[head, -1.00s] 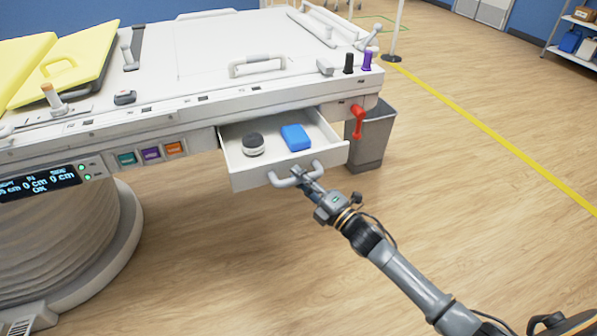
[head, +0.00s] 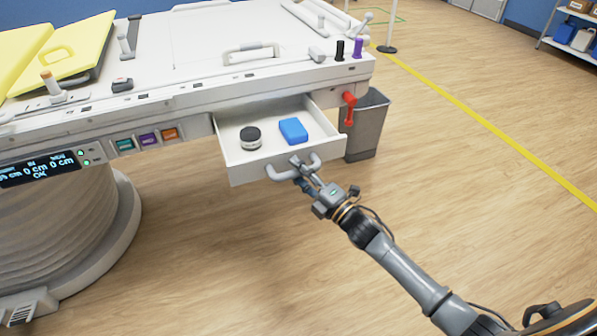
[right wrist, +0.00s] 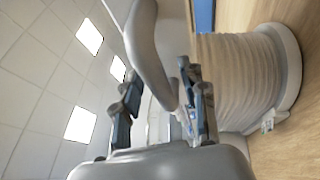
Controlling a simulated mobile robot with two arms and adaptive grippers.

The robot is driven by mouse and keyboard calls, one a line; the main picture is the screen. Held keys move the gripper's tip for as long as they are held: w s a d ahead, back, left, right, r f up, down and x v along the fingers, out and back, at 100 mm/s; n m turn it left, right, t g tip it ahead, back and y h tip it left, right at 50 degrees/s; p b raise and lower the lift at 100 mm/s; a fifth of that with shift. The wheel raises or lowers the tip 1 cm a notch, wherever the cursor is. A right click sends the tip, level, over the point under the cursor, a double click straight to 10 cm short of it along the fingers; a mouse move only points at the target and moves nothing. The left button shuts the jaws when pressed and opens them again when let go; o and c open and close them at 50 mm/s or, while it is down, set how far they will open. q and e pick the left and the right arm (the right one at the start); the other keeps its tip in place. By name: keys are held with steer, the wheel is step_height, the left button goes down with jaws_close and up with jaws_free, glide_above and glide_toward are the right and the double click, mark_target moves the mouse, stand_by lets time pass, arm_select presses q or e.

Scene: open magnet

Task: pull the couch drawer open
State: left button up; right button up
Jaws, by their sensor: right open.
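The couch drawer (head: 262,167) is a white open-topped box under the couch's front edge. It stands pulled out, with its inside showing. Its grey bar handle (head: 279,174) is on the front face. My left gripper is not in view.
A black-and-white round item (head: 251,138) and a blue block (head: 293,131) lie in the drawer. A grey bin (head: 366,130) stands right of it, behind a red lever (head: 348,108). The couch's round pedestal (head: 65,230) is at left. The floor before the drawer is clear.

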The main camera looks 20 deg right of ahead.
steer(key=v, duration=1.2)
stand_by(0.4)
